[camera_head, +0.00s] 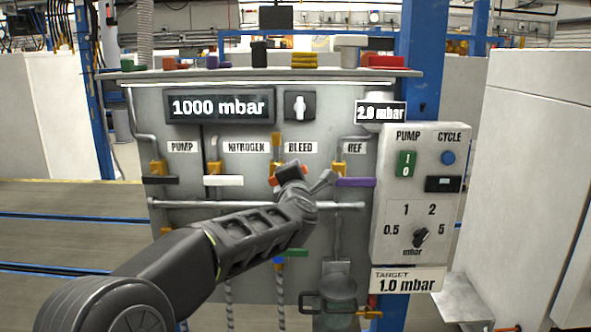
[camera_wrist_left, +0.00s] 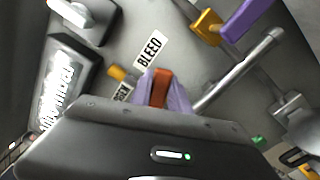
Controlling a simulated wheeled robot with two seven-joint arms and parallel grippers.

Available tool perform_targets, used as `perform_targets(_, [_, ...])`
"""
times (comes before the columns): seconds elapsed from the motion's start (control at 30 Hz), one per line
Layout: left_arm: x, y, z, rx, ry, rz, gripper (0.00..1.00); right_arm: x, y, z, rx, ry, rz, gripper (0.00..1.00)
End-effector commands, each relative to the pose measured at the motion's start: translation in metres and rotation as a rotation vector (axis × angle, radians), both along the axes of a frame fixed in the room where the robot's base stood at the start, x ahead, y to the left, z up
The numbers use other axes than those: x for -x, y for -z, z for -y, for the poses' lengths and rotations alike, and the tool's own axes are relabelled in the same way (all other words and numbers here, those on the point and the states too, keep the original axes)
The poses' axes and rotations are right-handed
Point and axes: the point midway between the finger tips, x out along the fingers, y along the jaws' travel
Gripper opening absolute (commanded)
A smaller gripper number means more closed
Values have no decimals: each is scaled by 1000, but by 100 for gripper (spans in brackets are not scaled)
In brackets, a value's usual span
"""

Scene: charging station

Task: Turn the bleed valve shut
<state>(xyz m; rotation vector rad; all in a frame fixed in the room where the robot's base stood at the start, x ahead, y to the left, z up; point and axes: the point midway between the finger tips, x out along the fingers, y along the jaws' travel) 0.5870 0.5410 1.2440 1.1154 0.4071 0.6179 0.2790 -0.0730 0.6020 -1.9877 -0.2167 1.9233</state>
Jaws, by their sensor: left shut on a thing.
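The bleed valve has an orange-red handle (camera_head: 304,168) just below the BLEED label (camera_head: 299,147). Both ends of the handle show past my left gripper (camera_head: 291,176), and it looks slightly tilted from level, its right end higher. The gripper covers the handle's middle. In the left wrist view my left gripper (camera_wrist_left: 163,92) is shut on the orange-red handle (camera_wrist_left: 160,86), with a finger on each side. The brass valve body (camera_head: 277,146) shows above the handle. My right gripper is not in view.
To the left are the black pump handle (camera_head: 160,180) and the white nitrogen handle (camera_head: 223,180). The purple REF handle (camera_head: 355,182) is close on the right. A horizontal rail (camera_head: 185,204) runs below. The display (camera_head: 220,107) reads 1000 mbar. A control box (camera_head: 418,190) stands farther right.

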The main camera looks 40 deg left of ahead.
Motion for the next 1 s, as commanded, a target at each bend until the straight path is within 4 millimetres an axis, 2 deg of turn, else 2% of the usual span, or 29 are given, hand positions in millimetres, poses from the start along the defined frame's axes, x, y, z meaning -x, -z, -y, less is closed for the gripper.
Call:
perform_targets(0.5, [-3, 23, 4, -281, 1, -238, 0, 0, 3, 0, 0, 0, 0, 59])
perform_targets(1.0, [-3, 26, 4, -323, 2, -274, 0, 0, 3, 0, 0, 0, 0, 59])
